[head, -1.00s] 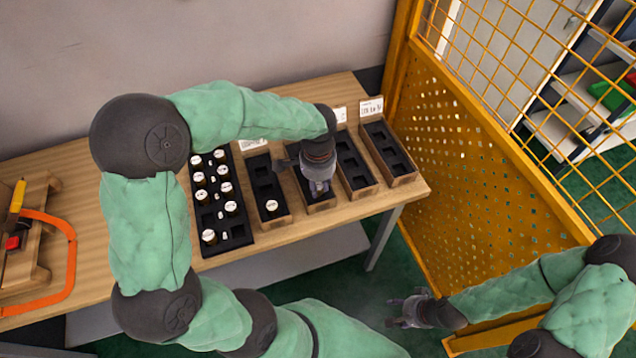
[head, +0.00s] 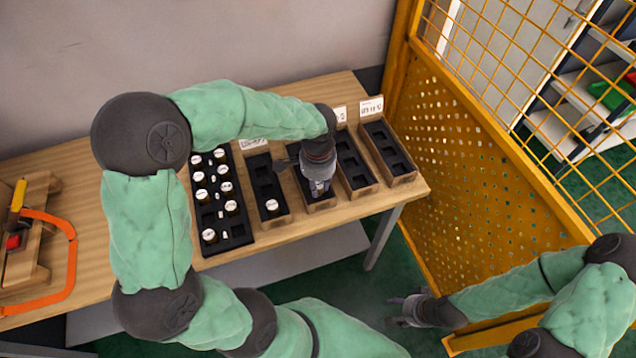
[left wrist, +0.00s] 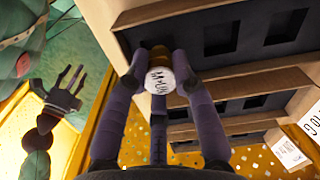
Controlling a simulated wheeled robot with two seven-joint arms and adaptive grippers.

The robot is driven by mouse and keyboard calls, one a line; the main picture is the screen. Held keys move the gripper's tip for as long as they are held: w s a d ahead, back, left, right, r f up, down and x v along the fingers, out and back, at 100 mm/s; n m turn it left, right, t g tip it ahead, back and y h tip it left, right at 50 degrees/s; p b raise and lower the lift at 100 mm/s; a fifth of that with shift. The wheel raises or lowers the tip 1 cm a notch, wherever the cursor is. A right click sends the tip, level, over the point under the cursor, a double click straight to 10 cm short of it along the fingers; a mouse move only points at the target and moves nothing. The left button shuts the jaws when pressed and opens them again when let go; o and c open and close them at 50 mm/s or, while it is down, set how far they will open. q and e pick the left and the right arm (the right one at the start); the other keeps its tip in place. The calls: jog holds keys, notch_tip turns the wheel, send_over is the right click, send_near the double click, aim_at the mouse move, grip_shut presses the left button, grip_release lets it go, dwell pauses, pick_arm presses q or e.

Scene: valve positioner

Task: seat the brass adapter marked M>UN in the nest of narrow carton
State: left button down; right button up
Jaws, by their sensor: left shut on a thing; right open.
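My left gripper (head: 320,190) is over the front end of the second carton (head: 325,205) from the left. In the left wrist view it is shut on a brass adapter (left wrist: 159,80) whose white cap reads M>UN. The adapter is at the end of a carton with dark nests (left wrist: 222,33); I cannot tell whether it is in the nest or just above it.
A black tray (head: 238,240) with several white-capped parts lies left of the cartons. The leftmost carton (head: 283,219) holds one capped part at its front. Two cartons (head: 362,190) (head: 405,178) stand to the right. A yellow mesh fence (head: 470,180) borders the table's right.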

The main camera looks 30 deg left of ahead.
pick_arm(q)
jog(key=shift+f+b, duration=0.5)
jog(key=shift+f, duration=0.4)
jog(key=c, duration=1)
grip_release()
jog(key=shift+o, duration=0.2)
jog(key=shift+r, duration=0.15)
notch_tip(320, 180, up, 12)
